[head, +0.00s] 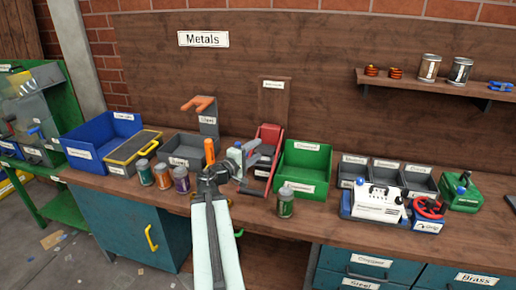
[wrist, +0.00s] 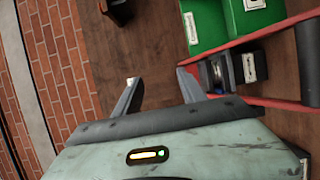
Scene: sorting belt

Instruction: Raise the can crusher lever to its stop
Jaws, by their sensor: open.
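The can crusher appears to be the red-framed device (head: 270,134) at the middle of the bench, left of the green bin. In the wrist view its red bars (wrist: 270,35) run in from the right edge, with a dark labelled block (wrist: 248,66) between them. Which bar is the lever, and how high it stands, is hard to tell. My gripper (head: 254,170) is just in front and left of the crusher, partly covering it. In the wrist view my gripper (wrist: 157,77) is open, with only brown board visible between its fingers and the red bars apart to the right.
A green bin (head: 304,172) stands right of the crusher. A jar (head: 286,202) stands near the front edge. Several cans (head: 163,176) and a grey bin (head: 180,150) stand to the left. An orange-topped grey stand (head: 208,122) is behind. Bare bench shows right of the jar.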

